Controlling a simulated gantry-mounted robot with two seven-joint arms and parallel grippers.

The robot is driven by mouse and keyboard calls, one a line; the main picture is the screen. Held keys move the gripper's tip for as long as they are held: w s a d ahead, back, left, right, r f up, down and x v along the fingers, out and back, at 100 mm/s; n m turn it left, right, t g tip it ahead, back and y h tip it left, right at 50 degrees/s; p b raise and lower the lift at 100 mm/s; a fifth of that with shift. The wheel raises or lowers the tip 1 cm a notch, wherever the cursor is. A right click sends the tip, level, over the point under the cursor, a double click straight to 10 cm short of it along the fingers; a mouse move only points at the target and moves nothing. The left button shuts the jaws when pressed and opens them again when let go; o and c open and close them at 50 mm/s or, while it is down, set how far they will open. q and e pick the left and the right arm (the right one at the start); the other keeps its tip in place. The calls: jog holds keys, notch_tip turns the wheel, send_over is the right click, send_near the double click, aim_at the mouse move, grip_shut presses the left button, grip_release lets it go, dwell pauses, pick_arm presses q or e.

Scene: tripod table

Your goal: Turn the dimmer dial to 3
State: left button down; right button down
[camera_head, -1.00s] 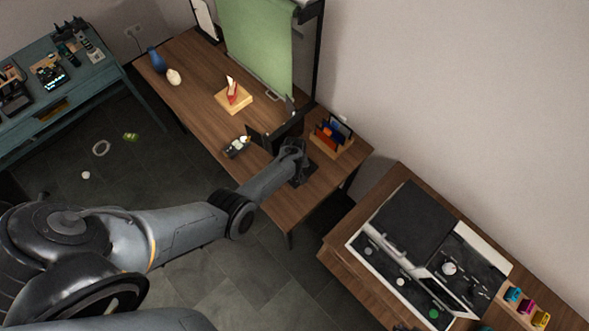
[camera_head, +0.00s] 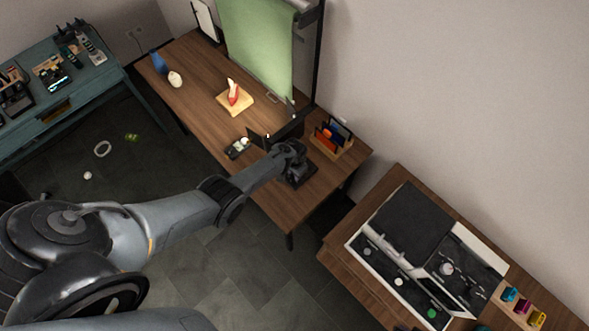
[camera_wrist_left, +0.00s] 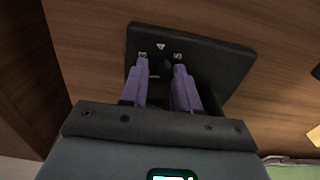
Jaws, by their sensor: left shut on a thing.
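The dimmer is a black square panel (camera_wrist_left: 215,65) on the wooden table in the left wrist view. White marks that look like 3, 4 and 5 show along its far side. My left gripper (camera_wrist_left: 160,75) has its two purple fingers down over the panel, with a dark knob, the dial, partly visible between them. The fingers are shut on the dial and hide much of it, so its pointer setting cannot be read. In the head view the panel (camera_head: 302,176) shows beside my left gripper (camera_head: 290,158). My right gripper is not in view.
A wooden organizer (camera_head: 332,137) stands just right of the dimmer. A small device (camera_head: 237,149) lies to its left on the wooden table (camera_head: 195,75). A green screen (camera_head: 258,45) rises behind. A second table with a stove-like unit (camera_head: 415,220) stands lower right.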

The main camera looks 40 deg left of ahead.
pick_arm(q)
jog(key=m, duration=0.4)
jog(key=shift+a, duration=0.1)
jog(key=shift+m, duration=1.6)
jog(key=c, duration=0.8)
grip_release()
jog(key=shift+r, duration=0.1)
jog(key=shift+r+p, duration=2.2)
jog(key=shift+r, duration=3.1)
